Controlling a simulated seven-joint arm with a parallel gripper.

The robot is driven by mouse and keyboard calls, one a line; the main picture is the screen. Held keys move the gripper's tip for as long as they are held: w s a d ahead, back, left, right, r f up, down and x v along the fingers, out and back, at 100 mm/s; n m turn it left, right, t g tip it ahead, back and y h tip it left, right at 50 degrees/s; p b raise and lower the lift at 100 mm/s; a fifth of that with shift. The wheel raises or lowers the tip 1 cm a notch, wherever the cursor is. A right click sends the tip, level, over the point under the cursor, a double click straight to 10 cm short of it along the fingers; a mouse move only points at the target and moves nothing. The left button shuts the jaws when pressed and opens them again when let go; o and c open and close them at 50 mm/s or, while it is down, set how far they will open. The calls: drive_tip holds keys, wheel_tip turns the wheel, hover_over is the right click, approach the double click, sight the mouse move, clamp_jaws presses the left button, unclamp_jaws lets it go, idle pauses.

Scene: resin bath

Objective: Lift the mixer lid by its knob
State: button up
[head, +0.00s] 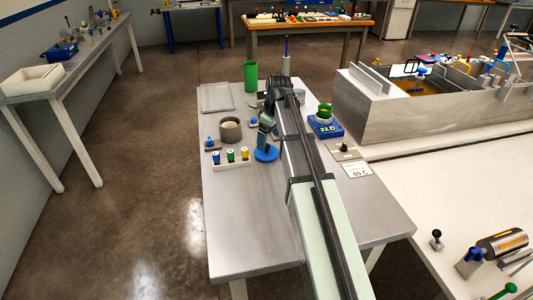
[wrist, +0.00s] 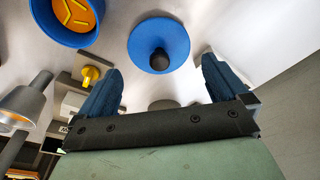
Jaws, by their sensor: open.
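The mixer lid appears to be a blue disc with a black round knob at its middle, seen in the wrist view (wrist: 146,34) and on the grey bench in the head view (head: 267,154). In the wrist view my gripper (wrist: 162,82) has its two blue fingers spread apart with nothing between them. The knob lies ahead of the gap between the fingers, apart from both. In the head view my gripper (head: 264,136) hangs close above the disc, and my arm hides part of the bench behind it.
A grey cup (head: 230,130) and a rack of small coloured bottles (head: 231,166) stand left of the lid. A tall green cylinder (head: 250,77) is behind. A blue 22 C unit (head: 326,128) stands to the right. The bench front is mostly clear.

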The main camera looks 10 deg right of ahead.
sight(267, 145)
drive_tip(key=shift+w+a+f, duration=0.1)
drive_tip(key=shift+w+f, duration=0.05)
drive_tip(key=shift+f, duration=0.7)
drive_tip(key=shift+w+a+f, duration=0.1)
drive_tip(key=shift+a+f, duration=0.05)
drive_tip(key=shift+f, duration=0.7)
drive_tip(key=shift+w+a+f, duration=0.1)
drive_tip(key=shift+w+f, duration=0.05)
drive_tip(key=shift+f, duration=0.7)
drive_tip(key=c, duration=0.7)
drive_tip(key=shift+r, duration=0.1)
